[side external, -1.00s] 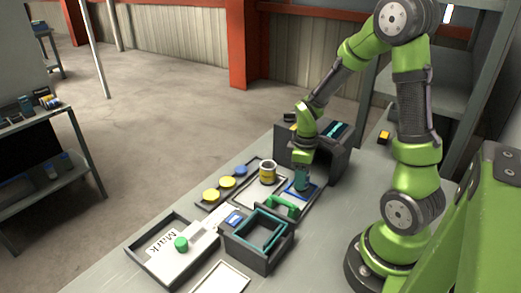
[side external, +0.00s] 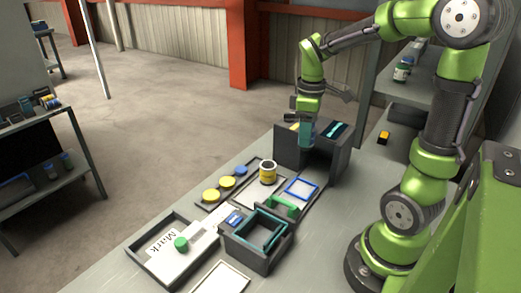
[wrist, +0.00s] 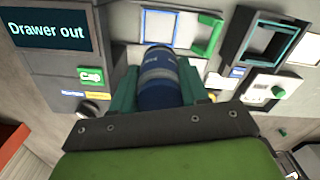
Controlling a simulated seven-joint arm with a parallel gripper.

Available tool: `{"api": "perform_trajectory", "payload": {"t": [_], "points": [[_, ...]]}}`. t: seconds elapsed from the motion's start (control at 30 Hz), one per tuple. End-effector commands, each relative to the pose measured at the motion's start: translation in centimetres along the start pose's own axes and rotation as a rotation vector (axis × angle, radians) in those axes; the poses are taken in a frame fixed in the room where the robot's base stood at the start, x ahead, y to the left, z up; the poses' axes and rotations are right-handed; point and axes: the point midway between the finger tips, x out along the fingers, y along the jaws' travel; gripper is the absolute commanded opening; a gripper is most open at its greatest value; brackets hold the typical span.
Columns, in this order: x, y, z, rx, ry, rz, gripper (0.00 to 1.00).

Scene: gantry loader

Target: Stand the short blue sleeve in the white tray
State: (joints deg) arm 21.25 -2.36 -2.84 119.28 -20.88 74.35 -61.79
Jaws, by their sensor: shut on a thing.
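My gripper (side external: 306,140) is raised above the bench, in front of the dark grey box. In the wrist view its teal fingers (wrist: 158,76) are shut on the short blue sleeve (wrist: 160,92), which has a pale band around it. In the side view the sleeve is hard to tell from the fingers. A white-floored tray (side external: 252,198) lies below and left of my gripper, with a yellow can (side external: 267,173) standing in it. Another white-floored tray (side external: 220,278) lies at the front edge of the picture. I cannot tell which one is the task's white tray.
A white pad with a blue frame (side external: 301,188) lies empty below my gripper. The dark grey box (side external: 343,160) stands behind. A green bracket (side external: 286,205), an open dark bin with teal rim (side external: 262,252), and yellow discs (side external: 227,182) lie nearby. Free bench lies to the right.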

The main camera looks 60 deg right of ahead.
Motion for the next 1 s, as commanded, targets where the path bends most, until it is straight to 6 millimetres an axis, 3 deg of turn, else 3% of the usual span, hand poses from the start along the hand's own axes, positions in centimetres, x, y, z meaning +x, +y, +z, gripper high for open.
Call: {"api": "perform_trajectory", "payload": {"t": [0.37, 0.57, 0.77, 1.0], "points": [[0.0, -3.2, -3.2, -0.205, -0.003, 0.004, 0.05], [0.0, -6.5, -5.7, -0.395, -0.004, 0.007, 0.05], [0.0, -11.4, -8.2, -0.637, -0.006, 0.009, 0.05], [0.0, -19.7, -10.4, -1.010, -0.005, 0.009, 0.05]]}}
